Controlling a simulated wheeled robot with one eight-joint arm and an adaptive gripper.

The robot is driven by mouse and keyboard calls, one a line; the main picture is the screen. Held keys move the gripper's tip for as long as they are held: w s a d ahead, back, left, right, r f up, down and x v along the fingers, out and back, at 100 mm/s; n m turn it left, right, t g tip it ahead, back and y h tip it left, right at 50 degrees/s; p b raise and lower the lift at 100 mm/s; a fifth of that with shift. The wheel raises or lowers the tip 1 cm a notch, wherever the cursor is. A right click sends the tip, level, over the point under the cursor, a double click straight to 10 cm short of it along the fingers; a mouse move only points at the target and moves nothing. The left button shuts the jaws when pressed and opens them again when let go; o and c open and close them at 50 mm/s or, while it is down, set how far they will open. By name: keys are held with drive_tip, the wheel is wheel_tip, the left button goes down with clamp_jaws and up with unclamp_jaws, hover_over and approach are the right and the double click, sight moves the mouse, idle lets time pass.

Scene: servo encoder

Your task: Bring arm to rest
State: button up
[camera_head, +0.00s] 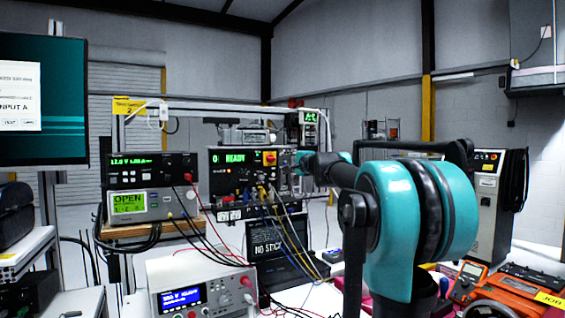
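My teal and black arm fills the right middle of the head view and reaches away from the camera toward a black instrument box (232,184). The box has a green READY display, a red and yellow knob, and several coloured cables plugged into its lower front. The far end of my arm is beside the right side of this box. My gripper's fingers are hidden behind the arm or too small to make out. I cannot tell whether the arm's end touches the box.
Stacked instruments (150,171) stand left of the box. A white power supply (195,291) is in front, with loose cables around it. A laptop-like dark screen (268,246) sits below the box. An orange multimeter (468,280) lies at right, and a monitor (62,135) is at far left.

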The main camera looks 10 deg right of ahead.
drive_tip(key=shift+s+d, duration=0.15)
drive_tip(key=shift+s, duration=0.35)
drive_tip(key=shift+f, duration=0.1)
drive_tip(key=s+a+f+n+g+y, duration=0.1)
drive_tip(key=s+a+f+n+g, duration=0.25)
drive_tip(key=f, duration=0.55)
drive_tip(key=s+a+f+n+g+y, duration=0.1)
drive_tip(key=s+a+f+n, duration=0.25)
drive_tip(key=s+f, duration=0.35)
drive_tip(key=s+f+n+g+h, duration=0.1)
drive_tip(key=s+f+n+g, duration=0.1)
drive_tip(key=s+f, duration=0.4)
drive_tip(key=s+f+n+g+h, duration=0.1)
drive_tip(key=s+f+n+g, duration=0.1)
drive_tip(key=s+f, duration=0.5)
drive_tip(key=s+f+n+g+h, duration=0.1)
drive_tip(key=s+f, duration=0.5)
drive_tip(key=f, duration=0.9)
drive_tip(key=shift+s+d+f+n+g+h, duration=0.2)
drive_tip(key=shift+s+n+g+h, duration=0.2)
drive_tip(key=shift+g, duration=0.15)
drive_tip(key=s+d+f+n+g+h, duration=0.1)
drive_tip(key=s+d+f+g+h, duration=0.1)
drive_tip(key=s+d+f, duration=0.4)
drive_tip(key=s+f+h, duration=0.1)
drive_tip(key=s+f, duration=0.4)
drive_tip(key=s, duration=0.2)
drive_tip(key=shift+s+d+f+n+h, duration=0.15)
drive_tip(key=shift+s+d+n+h, duration=0.15)
drive_tip(key=shift+n+h, duration=0.1)
